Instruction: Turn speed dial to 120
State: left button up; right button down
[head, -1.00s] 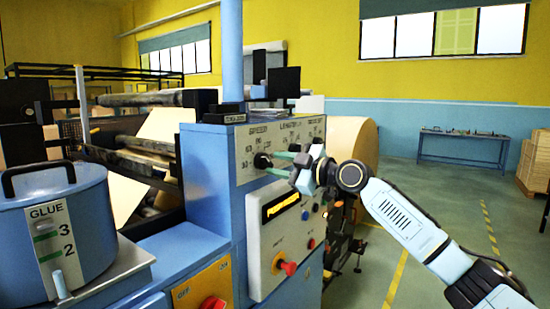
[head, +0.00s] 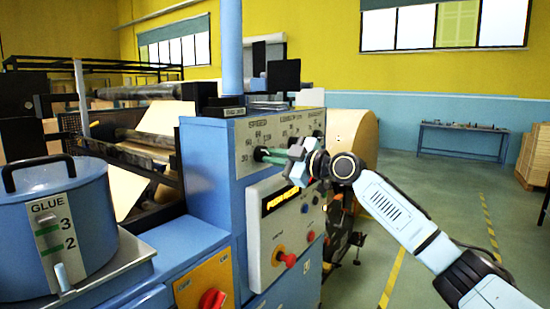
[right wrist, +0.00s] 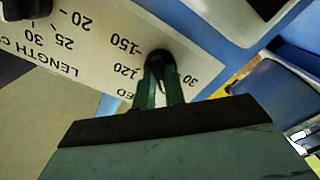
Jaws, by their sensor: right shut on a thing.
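The black speed dial (right wrist: 160,62) sits on the pale control panel (head: 284,130), under the word SPEED in the head view. In the right wrist view, 150, 120 and 30 show around it; other marks are hidden. My right gripper (head: 262,155) has its green fingers on the dial, and they also show in the right wrist view (right wrist: 159,85). The gripper is shut on the dial. The fingers cover much of the dial, so I cannot tell where its pointer stands. My left gripper is not in view.
The length dial (right wrist: 22,8) is partly visible beside the speed dial. Below the panel are a yellow-lettered display (head: 284,198) and a red knob (head: 288,259). A blue glue pot (head: 60,220) stands at left. Open floor lies at right.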

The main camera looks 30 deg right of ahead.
jog(key=shift+m, duration=0.3)
jog(key=m+p, duration=0.3)
jog(key=m, duration=0.6)
jog(key=shift+r, duration=0.1)
jog(key=m+p, duration=0.2)
jog(key=m, duration=0.1)
jog(key=shift+m, duration=0.4)
jog(key=m+p, duration=0.2)
jog(key=m, duration=0.2)
jog(key=shift+m+p, duration=0.3)
jog(key=c, duration=1.5)
grip_release()
jog(key=shift+o, duration=0.2)
jog(key=shift+s, duration=0.1)
